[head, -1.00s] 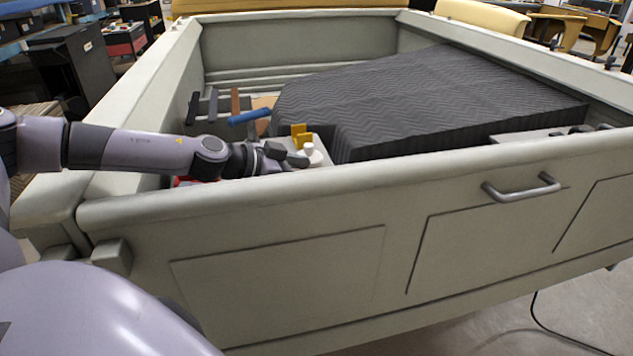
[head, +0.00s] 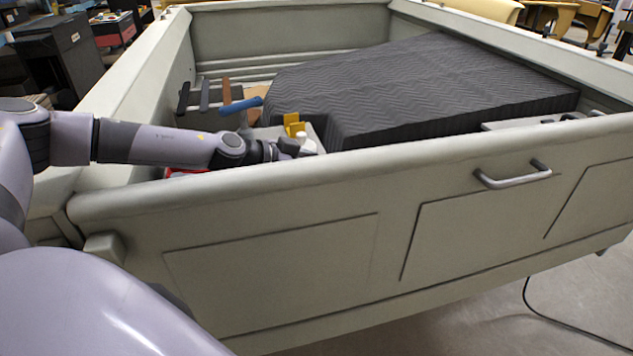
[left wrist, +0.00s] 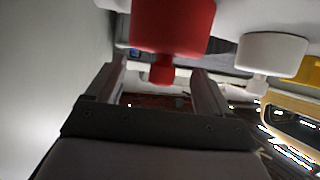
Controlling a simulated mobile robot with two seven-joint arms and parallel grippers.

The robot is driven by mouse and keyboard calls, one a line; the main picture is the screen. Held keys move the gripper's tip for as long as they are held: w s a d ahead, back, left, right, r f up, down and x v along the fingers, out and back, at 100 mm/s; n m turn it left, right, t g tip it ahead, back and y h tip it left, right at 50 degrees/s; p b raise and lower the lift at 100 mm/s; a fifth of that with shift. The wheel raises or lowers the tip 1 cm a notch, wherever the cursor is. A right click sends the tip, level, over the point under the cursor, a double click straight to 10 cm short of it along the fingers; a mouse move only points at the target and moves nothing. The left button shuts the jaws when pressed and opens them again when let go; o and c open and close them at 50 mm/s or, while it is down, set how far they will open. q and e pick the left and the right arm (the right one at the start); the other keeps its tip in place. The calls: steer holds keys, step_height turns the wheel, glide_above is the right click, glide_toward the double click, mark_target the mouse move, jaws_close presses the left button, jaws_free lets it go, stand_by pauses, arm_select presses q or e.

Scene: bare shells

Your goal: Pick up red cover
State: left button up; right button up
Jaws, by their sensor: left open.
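The red cover (left wrist: 172,25) is a rounded red cylinder with a narrower stub, at the top of the left wrist view. My left gripper (left wrist: 159,70) is open, with one finger on each side of the stub as seen there. I cannot tell whether the fingers touch it. In the head view my left gripper (head: 280,150) is inside the large grey bin, behind its front wall, and the red cover cannot be made out beside it. My right gripper is not in view.
A white knob (left wrist: 270,52) stands right of the red cover, also visible in the head view (head: 304,144). A yellow block (head: 294,125) and a blue bar (head: 240,106) are behind. A dark ridged block (head: 420,90) fills much of the bin (head: 270,255). Another red patch (head: 185,171) shows under my arm.

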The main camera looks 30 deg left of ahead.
arm_select(q)
steer(key=shift+x, duration=1.15)
steer(key=shift+s, duration=0.1)
steer(key=c, duration=1.5)
